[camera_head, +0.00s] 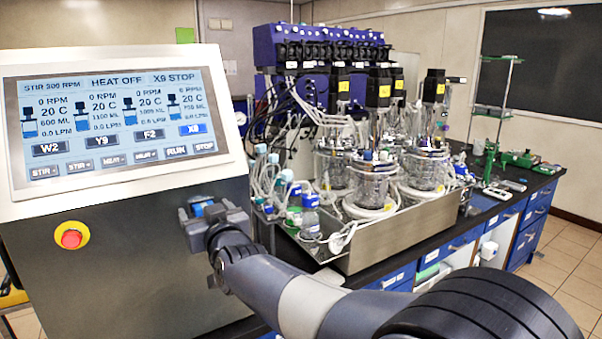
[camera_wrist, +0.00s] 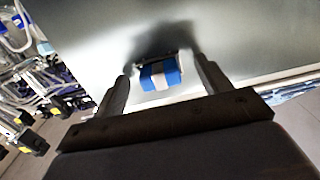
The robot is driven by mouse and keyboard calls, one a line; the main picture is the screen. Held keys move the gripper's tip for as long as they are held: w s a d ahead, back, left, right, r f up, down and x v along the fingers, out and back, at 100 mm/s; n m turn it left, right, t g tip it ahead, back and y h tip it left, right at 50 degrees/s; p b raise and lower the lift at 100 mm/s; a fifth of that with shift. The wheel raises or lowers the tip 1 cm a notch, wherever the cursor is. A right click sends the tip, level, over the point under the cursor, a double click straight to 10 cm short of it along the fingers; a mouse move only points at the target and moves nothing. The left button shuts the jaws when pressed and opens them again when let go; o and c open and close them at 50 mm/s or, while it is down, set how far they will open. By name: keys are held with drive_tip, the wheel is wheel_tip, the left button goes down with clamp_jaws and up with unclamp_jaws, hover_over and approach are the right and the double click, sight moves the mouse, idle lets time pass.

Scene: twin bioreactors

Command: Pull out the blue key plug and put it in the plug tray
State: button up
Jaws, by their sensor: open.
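The blue key plug (camera_wrist: 160,79) shows in the wrist view, a small blue block with a pale band across it, on the grey console face. My gripper (camera_wrist: 162,70) is open, with one finger on each side of the plug and a visible gap to each. In the head view my gripper (camera_head: 208,216) is at the right part of the console front, below the screen. A bit of blue plug (camera_head: 201,207) shows between its fingers. I cannot make out the plug tray in either view.
The console (camera_head: 130,270) has a lit screen (camera_head: 115,115) and a red stop button (camera_head: 72,236) left of my gripper. To the right, glass bioreactor vessels (camera_head: 370,180) stand in a metal tray (camera_head: 400,235) on the bench. Bottles and tubing (camera_head: 300,205) are close to my arm.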

drive_tip(key=b+v, duration=0.2)
drive_tip(key=v, duration=0.9)
drive_tip(key=shift+a, duration=0.15)
drive_tip(key=shift+c, duration=0.3)
drive_tip(key=shift+c, duration=0.8)
drive_tip(key=shift+m, duration=0.3)
drive_tip(key=m, duration=0.6)
drive_tip(key=w+m, duration=0.1)
drive_tip(key=m, duration=0.4)
drive_tip(key=a+m, duration=0.1)
drive_tip(key=m, duration=0.5)
drive_tip(key=shift+w+m, duration=0.3)
